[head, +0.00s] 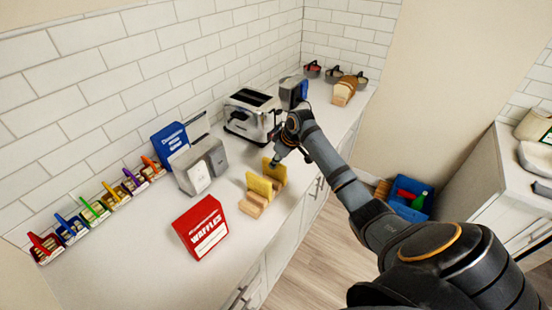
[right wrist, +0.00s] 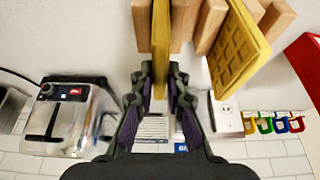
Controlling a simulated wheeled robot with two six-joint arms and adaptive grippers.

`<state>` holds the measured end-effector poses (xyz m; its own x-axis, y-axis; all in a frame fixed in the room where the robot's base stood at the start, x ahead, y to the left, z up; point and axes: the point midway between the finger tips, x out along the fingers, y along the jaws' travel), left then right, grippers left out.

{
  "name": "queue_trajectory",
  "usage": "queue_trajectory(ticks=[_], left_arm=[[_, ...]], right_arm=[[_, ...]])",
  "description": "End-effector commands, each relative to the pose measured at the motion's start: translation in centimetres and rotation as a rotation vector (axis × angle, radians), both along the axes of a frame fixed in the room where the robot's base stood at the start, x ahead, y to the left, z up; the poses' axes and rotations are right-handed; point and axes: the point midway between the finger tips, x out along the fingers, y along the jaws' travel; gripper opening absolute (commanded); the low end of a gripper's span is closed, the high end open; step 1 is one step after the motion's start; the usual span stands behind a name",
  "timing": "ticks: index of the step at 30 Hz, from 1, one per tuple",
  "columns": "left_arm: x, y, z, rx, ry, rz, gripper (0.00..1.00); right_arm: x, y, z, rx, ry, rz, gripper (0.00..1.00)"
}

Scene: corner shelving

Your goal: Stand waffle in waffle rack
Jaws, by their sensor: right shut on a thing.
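The waffle rack (head: 250,209) is a light wooden stand with upright slats on the counter; its slats (right wrist: 276,20) also show in the right wrist view. My right gripper (head: 277,158) is at its far end, shut on a yellow waffle (head: 271,166). In the right wrist view the gripper (right wrist: 161,66) holds this waffle (right wrist: 160,38) upright and edge-on, between two slats. Its lower edge is hidden, so I cannot tell whether it touches the rack base. A second yellow waffle (head: 259,185) stands in the rack, and its grid face (right wrist: 241,50) shows in the right wrist view. My left gripper is not in view.
A red waffle box (head: 201,228) stands at the rack's near left. A grey appliance (head: 200,165), a blue box (head: 170,140) and a silver toaster (head: 250,115) stand toward the wall. Bread (head: 345,90) is further back. Several coloured holders line the wall. The counter's front edge is close to the rack.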

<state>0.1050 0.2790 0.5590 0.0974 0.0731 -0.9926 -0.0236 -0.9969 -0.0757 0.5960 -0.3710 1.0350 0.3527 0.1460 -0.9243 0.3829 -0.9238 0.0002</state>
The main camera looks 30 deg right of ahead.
Motion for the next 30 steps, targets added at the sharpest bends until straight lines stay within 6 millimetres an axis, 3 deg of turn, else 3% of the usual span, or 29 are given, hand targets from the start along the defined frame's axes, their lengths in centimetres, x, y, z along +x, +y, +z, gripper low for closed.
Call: queue_trajectory(ticks=[9,10,15,25,30], left_arm=[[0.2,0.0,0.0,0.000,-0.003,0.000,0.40],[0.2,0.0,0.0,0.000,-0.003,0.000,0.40],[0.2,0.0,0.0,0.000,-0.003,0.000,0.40],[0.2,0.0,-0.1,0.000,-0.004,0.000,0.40],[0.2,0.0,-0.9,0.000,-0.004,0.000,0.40]], right_arm=[[0.0,0.0,-0.4,0.000,0.000,0.000,0.00],[0.0,0.0,-0.4,0.000,0.000,0.000,0.17],[0.0,0.0,-0.4,0.000,0.000,0.000,0.37],[-0.1,-0.1,0.1,-0.001,-0.002,-0.001,0.37],[-1.2,-0.7,2.8,-0.007,-0.004,0.000,0.37]])
